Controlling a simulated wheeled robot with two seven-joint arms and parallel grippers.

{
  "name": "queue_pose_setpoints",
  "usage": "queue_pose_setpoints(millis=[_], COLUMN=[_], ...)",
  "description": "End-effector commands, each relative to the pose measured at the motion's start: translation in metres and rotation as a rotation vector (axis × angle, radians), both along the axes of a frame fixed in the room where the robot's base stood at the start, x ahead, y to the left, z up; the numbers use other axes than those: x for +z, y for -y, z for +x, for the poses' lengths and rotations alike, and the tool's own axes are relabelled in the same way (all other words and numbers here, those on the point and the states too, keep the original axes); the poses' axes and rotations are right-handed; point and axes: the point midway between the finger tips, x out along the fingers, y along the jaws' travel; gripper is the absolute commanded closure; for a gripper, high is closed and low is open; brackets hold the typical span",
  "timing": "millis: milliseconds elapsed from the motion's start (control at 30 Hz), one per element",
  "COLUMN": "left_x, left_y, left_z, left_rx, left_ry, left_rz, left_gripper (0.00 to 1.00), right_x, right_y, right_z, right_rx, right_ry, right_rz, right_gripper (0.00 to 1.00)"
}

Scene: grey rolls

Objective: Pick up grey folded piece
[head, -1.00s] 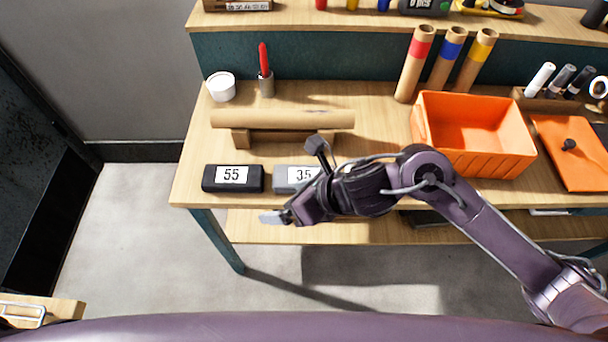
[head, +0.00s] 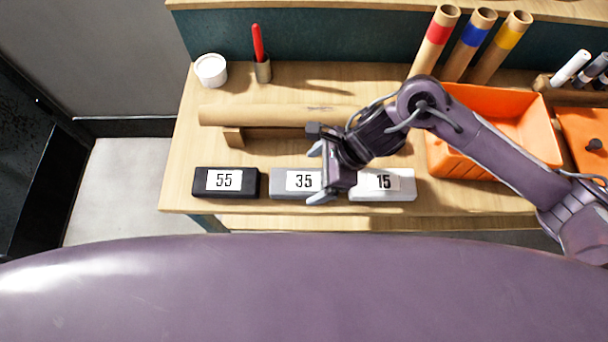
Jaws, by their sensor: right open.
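The grey folded piece (head: 281,184), labelled 35, lies near the table's front edge between a black piece (head: 201,183) labelled 55 and a white piece (head: 385,195) labelled 15. My right gripper (head: 317,174) is open with its fingers pointing left. Its fingertips overlap the right end of the grey piece in the head view. I cannot tell whether they touch it or are above it. The gripper partly hides the gap between the grey and white pieces. My left gripper is not in view.
A brown cardboard roll (head: 260,115) lies on a wooden stand behind the pieces. An orange bin (head: 465,160) stands to the right, partly behind my arm. A white cup (head: 211,70) and a holder (head: 263,70) with a red pen stand at the back left.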

Motion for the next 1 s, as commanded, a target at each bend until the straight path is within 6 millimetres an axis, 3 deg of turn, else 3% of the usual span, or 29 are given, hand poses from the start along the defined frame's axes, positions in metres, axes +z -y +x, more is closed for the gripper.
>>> queue_pose_setpoints(millis=[100, 233, 400, 633, 1000], left_x=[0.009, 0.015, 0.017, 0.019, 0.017], left_y=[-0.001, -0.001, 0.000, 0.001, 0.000], left_z=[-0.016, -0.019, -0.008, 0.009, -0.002], left_rx=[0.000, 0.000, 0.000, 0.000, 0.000], left_ry=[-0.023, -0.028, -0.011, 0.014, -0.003], left_rz=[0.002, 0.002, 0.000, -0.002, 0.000], left_gripper=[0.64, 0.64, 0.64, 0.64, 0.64], right_x=[-0.010, -0.028, -0.042, -0.044, -0.043], right_y=[-0.009, -0.020, -0.027, -0.027, -0.027], right_z=[-0.001, 0.000, 0.001, 0.001, 0.001], right_rx=[-0.001, -0.002, -0.002, -0.001, -0.001], right_ry=[-0.005, -0.005, 0.000, 0.003, 0.003], right_rz=[0.001, 0.001, 0.001, 0.000, 0.001], right_gripper=[0.11, 0.11, 0.11, 0.12, 0.61])
